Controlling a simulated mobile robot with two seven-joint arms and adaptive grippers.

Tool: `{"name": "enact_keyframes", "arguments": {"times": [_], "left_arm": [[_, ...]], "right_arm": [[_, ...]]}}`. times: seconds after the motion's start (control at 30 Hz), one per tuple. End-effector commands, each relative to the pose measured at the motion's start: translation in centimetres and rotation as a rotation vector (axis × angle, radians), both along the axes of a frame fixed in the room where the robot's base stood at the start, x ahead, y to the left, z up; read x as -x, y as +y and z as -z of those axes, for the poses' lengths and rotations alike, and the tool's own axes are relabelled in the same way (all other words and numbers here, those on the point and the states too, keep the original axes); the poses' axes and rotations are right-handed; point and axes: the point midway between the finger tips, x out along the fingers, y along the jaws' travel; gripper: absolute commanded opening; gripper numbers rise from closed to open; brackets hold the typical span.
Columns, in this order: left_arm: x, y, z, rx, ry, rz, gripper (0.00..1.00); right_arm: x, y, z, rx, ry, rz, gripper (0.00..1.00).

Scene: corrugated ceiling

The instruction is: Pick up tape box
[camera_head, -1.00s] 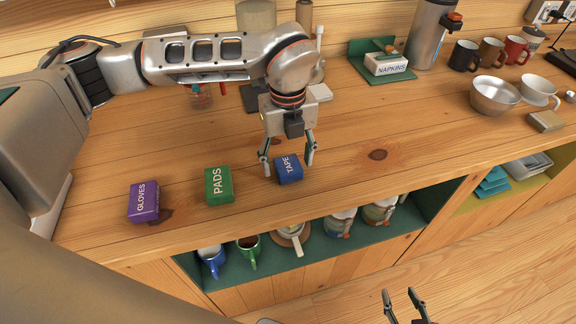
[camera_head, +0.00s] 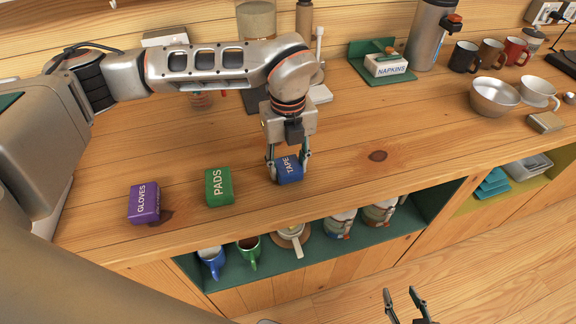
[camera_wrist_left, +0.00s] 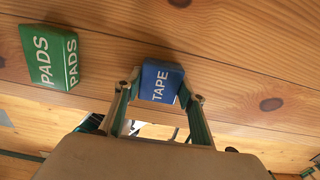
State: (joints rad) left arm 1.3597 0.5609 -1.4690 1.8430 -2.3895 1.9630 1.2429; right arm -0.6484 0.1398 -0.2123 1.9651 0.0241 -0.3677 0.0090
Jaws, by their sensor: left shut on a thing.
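The blue tape box (camera_head: 288,172) stands on the wooden counter near its front edge, right of the green pads box. My left gripper (camera_head: 287,176) comes down from above and is shut on the tape box, with one finger on each side. In the left wrist view the tape box (camera_wrist_left: 160,82) sits between the fingertips of my left gripper (camera_wrist_left: 160,92). I cannot tell whether the box touches the counter. My right gripper (camera_head: 405,294) is at the bottom of the head view, its two fingers apart and empty, away from the counter.
The green pads box (camera_head: 219,187) and purple gloves box (camera_head: 144,203) stand to the left. A shelf below the front edge holds several mugs and jars. A napkins box (camera_head: 386,65), a steel bowl (camera_head: 493,97) and mugs stand further back. The counter right of the tape box is clear.

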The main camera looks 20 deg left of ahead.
Motion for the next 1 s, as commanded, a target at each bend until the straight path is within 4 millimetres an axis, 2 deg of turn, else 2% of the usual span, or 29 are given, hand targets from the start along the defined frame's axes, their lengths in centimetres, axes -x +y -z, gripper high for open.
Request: {"name": "enact_keyframes", "arguments": {"times": [0.23, 0.37, 0.7, 0.83, 1.0], "left_arm": [[-0.1, 0.0, -2.8, 0.001, -0.004, 0.0, 0.21], [-0.2, 0.0, -5.8, 0.001, -0.007, 0.001, 0.21], [-0.1, 0.0, -15.0, 0.0, -0.005, 0.0, 0.21], [0.0, 0.0, -17.4, 0.0, -0.003, 0.0, 0.21], [0.0, 0.0, -19.1, 0.0, -0.001, -0.001, 0.21]], "right_arm": [[0.1, 0.0, 0.5, 0.001, 0.004, 0.0, 0.4], [0.2, 0.0, 0.9, 0.001, 0.006, 0.0, 0.4], [0.3, 0.0, 1.5, 0.002, 0.009, -0.001, 0.4], [0.3, 0.0, 1.5, 0.001, 0.009, 0.0, 0.4], [0.2, 0.0, 1.4, 0.0, 0.006, 0.0, 0.4]]}}
